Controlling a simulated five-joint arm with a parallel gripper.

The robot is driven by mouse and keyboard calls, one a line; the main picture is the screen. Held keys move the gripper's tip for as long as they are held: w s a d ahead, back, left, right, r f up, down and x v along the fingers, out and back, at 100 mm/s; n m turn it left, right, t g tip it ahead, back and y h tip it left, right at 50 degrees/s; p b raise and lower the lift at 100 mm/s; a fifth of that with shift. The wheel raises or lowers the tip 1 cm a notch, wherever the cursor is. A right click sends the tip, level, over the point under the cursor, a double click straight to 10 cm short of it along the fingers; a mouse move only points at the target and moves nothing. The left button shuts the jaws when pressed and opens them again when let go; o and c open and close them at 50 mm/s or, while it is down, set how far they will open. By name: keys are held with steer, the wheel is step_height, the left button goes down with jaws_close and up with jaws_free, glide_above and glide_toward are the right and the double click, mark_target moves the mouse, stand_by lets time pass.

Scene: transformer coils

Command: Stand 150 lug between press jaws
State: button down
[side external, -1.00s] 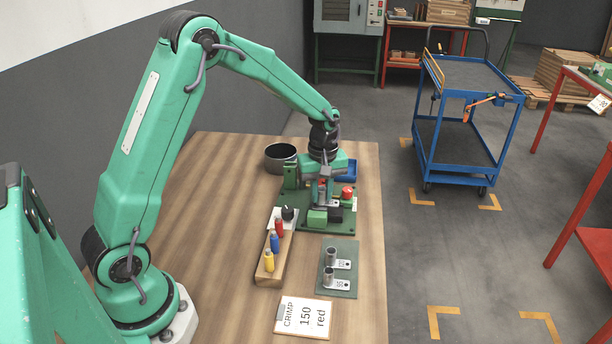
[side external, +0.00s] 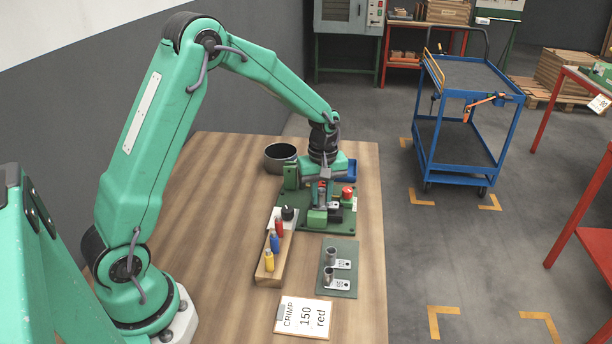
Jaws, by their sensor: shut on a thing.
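My gripper (side external: 324,186) points down over the green press (side external: 312,218) on its green base plate. It is shut on a small grey piece that I take to be the 150 lug (side external: 322,198), which looks upright at the press jaws. The fingers and press parts hide much of it, so I cannot tell whether it touches the jaws or rests on the base. Two other lugs, one farther back (side external: 330,256) and one nearer (side external: 328,274), stand on a green mat (side external: 342,289) in front. A card (side external: 303,317) reads "CRIMP 150 red".
A wooden block (side external: 268,277) holds red, blue and yellow pieces left of the mat. A dark round bowl (side external: 280,156) and a blue tray (side external: 352,170) sit behind the press. A red knob (side external: 347,192) is at its right. The table's left side is clear.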

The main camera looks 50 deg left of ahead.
steer(key=shift+r, duration=1.1)
steer(key=shift+f, duration=1.25)
stand_by(1.5)
steer(key=c, duration=0.8)
jaws_free()
steer(key=shift+o, duration=0.2)
steer(key=shift+r, duration=0.1)
steer(key=shift+r, duration=2.4)
